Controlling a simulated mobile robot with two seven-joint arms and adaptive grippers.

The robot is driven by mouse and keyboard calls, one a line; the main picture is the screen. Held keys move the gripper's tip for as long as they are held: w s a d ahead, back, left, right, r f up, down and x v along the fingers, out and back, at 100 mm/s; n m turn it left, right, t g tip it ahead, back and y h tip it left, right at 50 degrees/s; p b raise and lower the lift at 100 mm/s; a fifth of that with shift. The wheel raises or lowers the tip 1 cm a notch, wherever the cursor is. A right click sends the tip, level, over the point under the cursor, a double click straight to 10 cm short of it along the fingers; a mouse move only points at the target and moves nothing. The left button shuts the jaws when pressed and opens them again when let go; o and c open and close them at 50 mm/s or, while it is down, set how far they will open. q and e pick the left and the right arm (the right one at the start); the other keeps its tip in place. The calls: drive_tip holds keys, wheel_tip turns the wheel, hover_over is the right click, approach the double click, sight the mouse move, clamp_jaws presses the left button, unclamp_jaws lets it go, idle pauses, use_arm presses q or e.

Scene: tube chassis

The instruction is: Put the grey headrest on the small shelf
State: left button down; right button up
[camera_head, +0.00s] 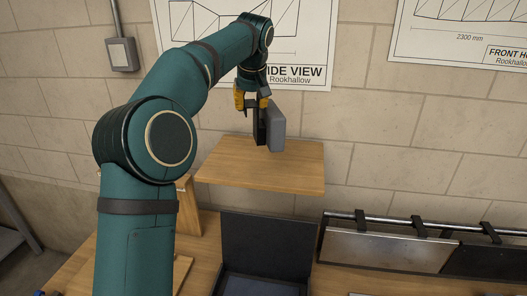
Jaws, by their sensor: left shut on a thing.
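The grey headrest (277,128) is a small block with a grey side and a darker side, held upright. My left gripper (252,100), with orange fingers, is shut on its upper end. The small shelf (300,171) is a flat wooden board in front of the block wall, and the headrest is over its back left part in the picture. The headrest's lower end looks at or just above the board; I cannot tell whether it touches. My right gripper is not in view.
An open black case (266,243) stands on the wooden bench below the shelf. A rack (385,248) with metal and black panels hanging from a bar is at the lower right. Posters and a grey wall box (122,54) are on the wall. The shelf's right part is clear.

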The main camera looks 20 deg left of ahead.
use_arm(q)
wheel_tip(320, 180, down, 9)
drive_tip(key=shift+s+f, duration=0.15)
idle(0.4)
drive_tip(key=c, duration=0.7)
unclamp_jaws()
drive_tip(key=v, duration=1.2)
drive_tip(key=shift+s, duration=0.1)
